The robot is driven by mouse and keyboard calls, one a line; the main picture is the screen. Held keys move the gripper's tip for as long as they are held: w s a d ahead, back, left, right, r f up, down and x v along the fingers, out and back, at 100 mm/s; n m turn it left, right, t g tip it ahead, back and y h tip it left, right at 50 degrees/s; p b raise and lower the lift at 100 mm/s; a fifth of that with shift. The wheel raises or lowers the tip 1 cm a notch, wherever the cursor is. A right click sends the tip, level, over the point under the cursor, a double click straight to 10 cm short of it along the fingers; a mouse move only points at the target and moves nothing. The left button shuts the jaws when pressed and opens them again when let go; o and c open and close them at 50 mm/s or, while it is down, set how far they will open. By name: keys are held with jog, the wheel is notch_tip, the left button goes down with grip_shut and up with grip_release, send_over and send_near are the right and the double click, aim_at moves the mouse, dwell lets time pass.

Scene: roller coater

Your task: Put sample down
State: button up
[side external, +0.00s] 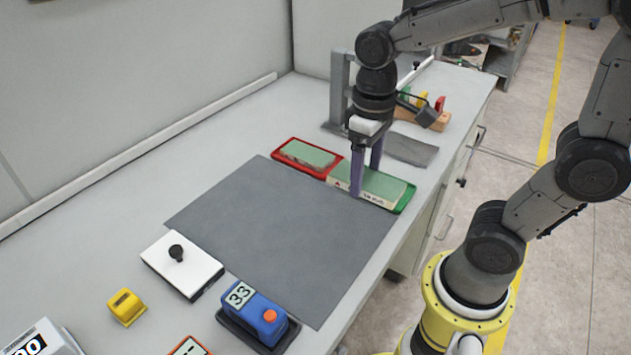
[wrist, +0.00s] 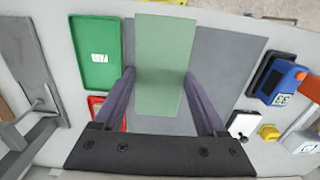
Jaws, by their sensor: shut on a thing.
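The sample, a flat light-green panel (side external: 385,184), is held between the two purple fingers of my gripper (side external: 366,178). A pale edge with small dark print shows under it. In the side view it overlaps most of the green tray (side external: 406,203). In the wrist view, the panel (wrist: 165,55) lies across the grey mat beside the green tray (wrist: 98,25), which shows bare floor and a white label. Its height above the surface is hard to tell. Another light-green panel (side external: 308,153) sits in the red tray (side external: 289,142) at left.
The dark grey mat (side external: 270,225) covers the middle of the bench and is clear. A white plate with a black knob (side external: 180,262), a yellow block (side external: 126,306) and a blue device with a display (side external: 255,315) stand near the front. A metal stand (side external: 339,90) is behind my gripper.

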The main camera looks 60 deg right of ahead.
jog(key=w+f, duration=0.3)
jog(key=w, duration=0.1)
jog(key=w+f, duration=0.2)
jog(key=w, duration=0.3)
jog(key=w+f, duration=0.3)
jog(key=w, duration=0.1)
jog(key=shift+w+d+f, duration=0.3)
jog(key=shift+d+f, duration=0.05)
jog(key=shift+d, duration=0.05)
jog(key=w, duration=0.4)
jog(key=shift+f, duration=0.25)
jog(key=shift+w, duration=0.15)
